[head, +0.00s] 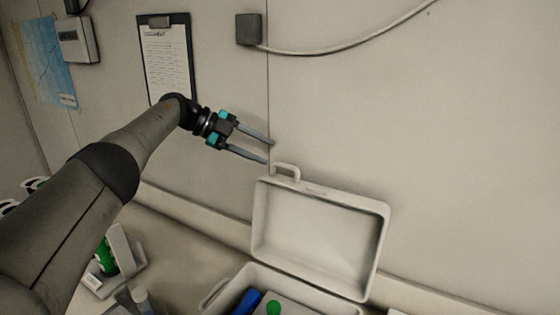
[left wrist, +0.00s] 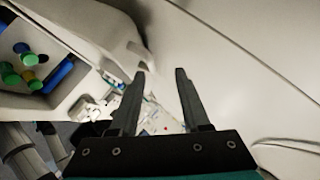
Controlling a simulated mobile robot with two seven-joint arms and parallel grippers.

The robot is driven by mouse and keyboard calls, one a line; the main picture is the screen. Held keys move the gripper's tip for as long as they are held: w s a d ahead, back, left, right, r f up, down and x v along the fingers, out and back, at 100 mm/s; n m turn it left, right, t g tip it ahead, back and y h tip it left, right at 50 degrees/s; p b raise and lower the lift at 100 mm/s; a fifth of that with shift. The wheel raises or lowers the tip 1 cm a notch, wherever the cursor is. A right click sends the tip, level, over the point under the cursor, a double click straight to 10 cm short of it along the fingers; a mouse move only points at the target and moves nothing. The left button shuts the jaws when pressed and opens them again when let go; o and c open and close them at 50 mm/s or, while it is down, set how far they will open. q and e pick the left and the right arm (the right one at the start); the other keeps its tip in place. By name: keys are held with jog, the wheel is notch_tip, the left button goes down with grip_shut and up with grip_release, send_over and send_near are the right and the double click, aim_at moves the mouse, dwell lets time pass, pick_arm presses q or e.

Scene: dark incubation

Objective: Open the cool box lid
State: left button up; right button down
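The white cool box (head: 228,283) stands at the bottom middle of the head view. Its lid (head: 318,238) is raised and leans back near the wall, with its handle (head: 286,170) at the top left. My left gripper (head: 269,152) is open and empty, just above and left of the handle. In the left wrist view the fingers (left wrist: 160,75) are spread, with the lid's handle (left wrist: 125,62) apart from them at the left. The open box holds blue and green items (left wrist: 30,60). My right gripper is not in view.
A clipboard (head: 166,62) hangs on the wall behind my left arm. A grey wall box (head: 249,29) with a cable is above. A rack with a green-labelled bottle (head: 106,256) stands at the lower left. The wall right of the lid is bare.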

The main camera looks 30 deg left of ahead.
pick_arm(q)
jog(key=p+v, duration=0.3)
jog(key=v, duration=0.5)
jog(key=shift+p, duration=0.35)
jog(key=shift+s, duration=0.2)
